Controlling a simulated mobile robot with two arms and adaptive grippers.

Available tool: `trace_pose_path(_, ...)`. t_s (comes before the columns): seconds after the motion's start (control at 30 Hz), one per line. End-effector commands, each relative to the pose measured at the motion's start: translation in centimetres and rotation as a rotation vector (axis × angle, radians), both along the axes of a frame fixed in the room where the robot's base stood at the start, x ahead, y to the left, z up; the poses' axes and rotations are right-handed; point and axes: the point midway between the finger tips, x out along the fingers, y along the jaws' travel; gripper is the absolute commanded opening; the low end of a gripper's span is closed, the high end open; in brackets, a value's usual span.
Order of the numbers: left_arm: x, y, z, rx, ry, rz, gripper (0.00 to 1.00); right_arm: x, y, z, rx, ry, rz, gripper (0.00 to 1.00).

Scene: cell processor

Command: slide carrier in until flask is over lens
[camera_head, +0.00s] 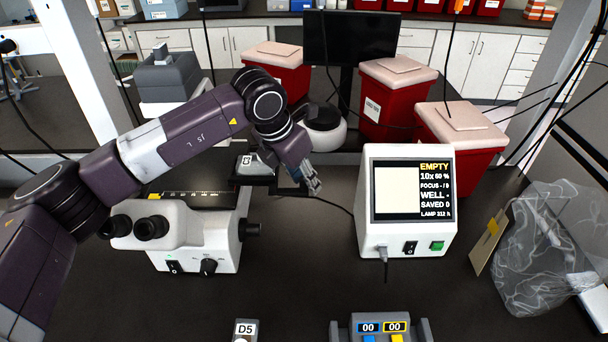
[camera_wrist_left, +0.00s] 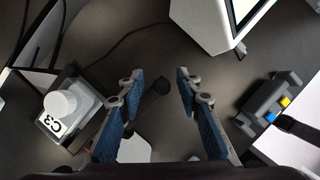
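The white microscope (camera_head: 210,250) stands left of centre, eyepieces to the left, with a dark stage and yellow-marked scale (camera_head: 190,194) on top. A pale flask (camera_head: 258,164) sits on a dark carrier (camera_head: 259,180) at the stage's far right end. In the left wrist view the flask (camera_wrist_left: 66,118) shows a white cap and the label C3. My left gripper (camera_head: 313,184) is right of the flask, apart from it. In the wrist view its blue-padded fingers (camera_wrist_left: 158,83) are spread with nothing between them. The lens is hidden. My right gripper is not in view.
A white display box (camera_head: 405,235) reads EMPTY at right. A flask labelled D5 (camera_head: 245,330) and a counter box (camera_head: 381,326) are at the front. Red bins (camera_head: 395,100) stand behind; a clear bag (camera_head: 550,250) lies at right. Bare bench separates microscope and display.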

Motion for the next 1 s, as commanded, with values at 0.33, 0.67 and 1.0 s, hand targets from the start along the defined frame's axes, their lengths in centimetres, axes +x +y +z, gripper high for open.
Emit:
trace_pose_path(0.33,0.0,0.0,0.0,0.000,-0.001,-0.001,0.16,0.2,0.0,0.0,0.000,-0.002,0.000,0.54)
trace_pose_path(0.67,0.0,0.0,0.0,0.000,-0.001,-0.001,0.00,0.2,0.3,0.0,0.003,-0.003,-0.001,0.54)
trace_pose_path(1.0,0.2,3.4,-0.5,0.000,-0.003,0.007,0.00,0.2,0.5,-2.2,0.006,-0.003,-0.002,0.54)
